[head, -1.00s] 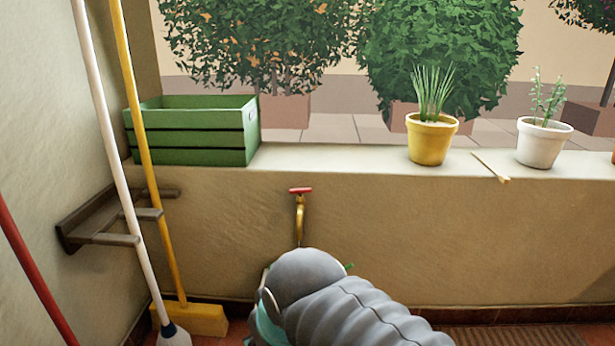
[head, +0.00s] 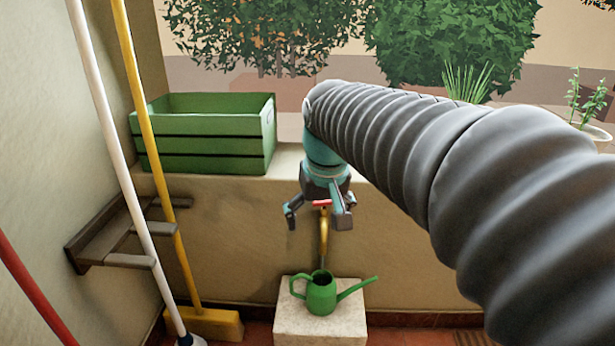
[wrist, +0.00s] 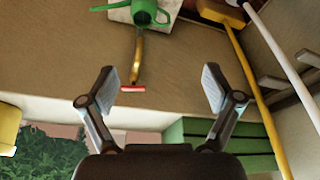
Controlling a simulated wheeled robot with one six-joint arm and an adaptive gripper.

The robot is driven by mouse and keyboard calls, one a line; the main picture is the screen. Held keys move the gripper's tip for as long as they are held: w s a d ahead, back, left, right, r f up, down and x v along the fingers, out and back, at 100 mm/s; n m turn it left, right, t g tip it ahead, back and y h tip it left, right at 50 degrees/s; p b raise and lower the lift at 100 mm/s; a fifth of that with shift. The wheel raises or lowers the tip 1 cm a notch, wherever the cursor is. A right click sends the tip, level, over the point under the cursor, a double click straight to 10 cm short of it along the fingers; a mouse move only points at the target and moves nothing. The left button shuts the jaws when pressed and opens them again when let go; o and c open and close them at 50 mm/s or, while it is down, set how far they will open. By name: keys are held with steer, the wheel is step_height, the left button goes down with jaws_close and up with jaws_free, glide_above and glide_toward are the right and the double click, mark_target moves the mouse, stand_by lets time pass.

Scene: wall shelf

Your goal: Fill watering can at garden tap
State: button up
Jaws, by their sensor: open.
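The garden tap is a brass pipe (head: 323,238) on the low wall with a red handle (head: 322,203). The green watering can (head: 320,294) stands upright on a pale stone block (head: 320,322) below the tap, its spout pointing right in the head view. My gripper (head: 319,222) is open and empty, its fingers pointing down on either side of the red handle in the head view. In the wrist view the red handle (wrist: 119,89) appears between the open fingers (wrist: 152,92), nearer the left one, with the can (wrist: 147,12) at the top edge. Contact with the handle cannot be told.
A green crate (head: 205,135) sits on the wall ledge at left. A white pole (head: 110,165), a yellow broom (head: 150,150) and a wooden wall rack (head: 110,228) stand left. Potted plants (head: 593,125) are on the ledge at right, partly behind my arm.

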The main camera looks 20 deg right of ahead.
steer(key=w+d+r+g+p, duration=0.1)
steer(key=w+d+r+p, duration=0.25)
steer(key=w, duration=0.55)
steer(key=m+g+p, duration=0.1)
steer(key=g+p, duration=0.1)
steer(key=p, duration=0.1)
glide_above(324, 205)
steer(key=f, duration=0.8)
steer(key=f+b, duration=0.1)
steer(key=f, duration=0.3)
steer(key=shift+w+d+f, duration=0.2)
steer(key=shift+w+f, duration=0.1)
